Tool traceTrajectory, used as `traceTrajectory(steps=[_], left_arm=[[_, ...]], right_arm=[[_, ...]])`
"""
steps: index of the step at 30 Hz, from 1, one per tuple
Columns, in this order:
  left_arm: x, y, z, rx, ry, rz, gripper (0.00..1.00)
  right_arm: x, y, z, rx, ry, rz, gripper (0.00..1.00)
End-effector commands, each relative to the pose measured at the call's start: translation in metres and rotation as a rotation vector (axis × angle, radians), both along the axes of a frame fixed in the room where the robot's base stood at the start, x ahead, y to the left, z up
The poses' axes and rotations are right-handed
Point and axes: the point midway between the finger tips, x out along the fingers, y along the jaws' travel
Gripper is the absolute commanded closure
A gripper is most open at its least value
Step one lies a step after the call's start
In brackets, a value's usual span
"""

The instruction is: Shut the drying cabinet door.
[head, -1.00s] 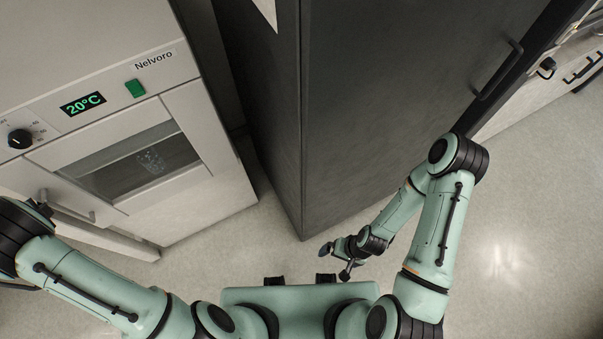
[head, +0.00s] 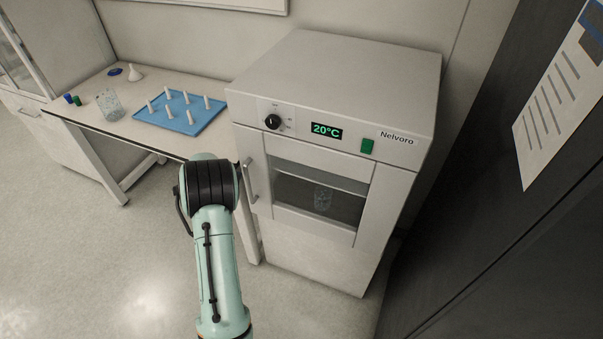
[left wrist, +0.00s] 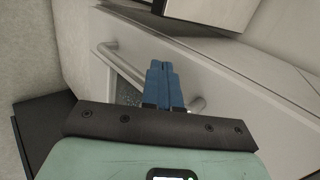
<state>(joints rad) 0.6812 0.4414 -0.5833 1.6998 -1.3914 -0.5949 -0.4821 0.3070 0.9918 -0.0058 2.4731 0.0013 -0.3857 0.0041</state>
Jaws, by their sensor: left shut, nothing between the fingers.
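The drying cabinet (head: 335,75) is a white box with a green 20°C display. Its front door (head: 358,238) has a dark window with a glass beaker (head: 323,197) behind it. The door looks flush or nearly flush; I cannot tell if it is fully shut. The door handle (head: 250,180) is a vertical bar at the door's left edge. My left arm stands before the cabinet's left side and hides its own gripper in the head view. In the left wrist view my left gripper (left wrist: 163,68) has its blue fingers shut and empty, overlapping the handle (left wrist: 125,68); contact is unclear.
A white bench (head: 80,112) stands left of the cabinet, holding a blue tray (head: 190,122) with several white pegs and a glass beaker (head: 109,105). A dark tall cabinet (head: 490,215) stands close on the right. The floor at left is clear.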

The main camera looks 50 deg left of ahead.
Motion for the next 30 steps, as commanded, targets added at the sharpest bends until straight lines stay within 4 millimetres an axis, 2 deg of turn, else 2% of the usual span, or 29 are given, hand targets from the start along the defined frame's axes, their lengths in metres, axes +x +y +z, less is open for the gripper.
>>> traceTrajectory(steps=[1, 3, 9, 15, 26, 29, 30], left_arm=[[0.001, -0.002, 0.0, 0.0, 0.002, 0.001, 1.0], [-0.015, -0.007, 0.017, 0.003, -0.001, 0.005, 1.0], [-0.046, -0.021, 0.046, 0.001, 0.003, 0.005, 1.0], [-0.064, -0.029, 0.063, 0.0, 0.006, 0.005, 1.0], [-0.069, -0.032, 0.066, -0.002, 0.008, 0.004, 1.0], [-0.06, -0.039, 0.055, -0.035, -0.003, 0.013, 1.0], [-0.052, -0.046, 0.046, -0.066, -0.014, 0.025, 1.0]], right_arm=[[0.0, 0.0, 0.0, 0.0, 0.0, -0.001, 0.0], [-0.001, 0.0, -0.001, -0.001, 0.002, -0.001, 0.0], [0.002, 0.0, 0.002, 0.0, -0.002, 0.0, 0.0], [0.004, 0.0, 0.005, 0.0, -0.004, 0.0, 0.0], [0.004, 0.0, 0.005, 0.0, -0.004, 0.0, 0.0], [0.004, 0.0, 0.005, 0.0, -0.004, 0.0, 0.0], [0.004, 0.0, 0.005, 0.0, -0.004, 0.0, 0.0]])
